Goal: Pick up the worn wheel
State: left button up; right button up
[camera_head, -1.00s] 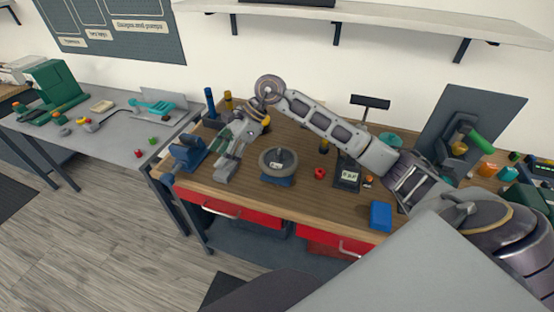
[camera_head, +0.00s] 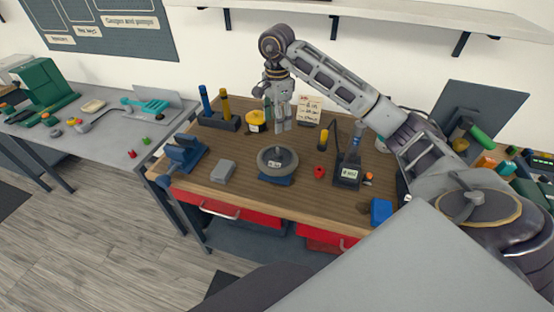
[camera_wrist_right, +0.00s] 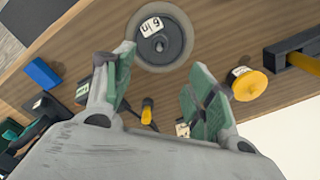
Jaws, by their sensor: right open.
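A grey wheel (camera_head: 277,163) with a dark hub and a small white tag lies on a blue stand (camera_head: 277,180) near the front of the wooden bench. It also shows in the right wrist view as a grey ring (camera_wrist_right: 183,50) with a tag. I cannot read the tag for certain. My right gripper (camera_head: 280,127) points down above the bench, behind the wheel and apart from it. In the right wrist view its green-padded fingers (camera_wrist_right: 157,78) are spread and empty, with the wheel beyond their tips. My left gripper is not in view.
A blue vise (camera_head: 184,152) and grey block (camera_head: 223,171) lie left of the wheel. A yellow knob (camera_head: 256,119) stands behind it. A red part (camera_head: 319,172), a dark labelled device (camera_head: 347,174) and a blue box (camera_head: 381,211) are to the right.

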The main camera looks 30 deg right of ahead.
aim_at(278, 150)
jog(key=shift+f, duration=0.15)
jog(key=shift+f+p, duration=0.55)
jog(key=shift+f, duration=3.6)
jog(key=shift+f, duration=0.1)
jog(key=shift+s+f+p, duration=0.1)
jog(key=shift+f+p, duration=0.55)
jog(key=shift+f, duration=1.85)
jog(key=shift+c, duration=0.3)
grip_shut()
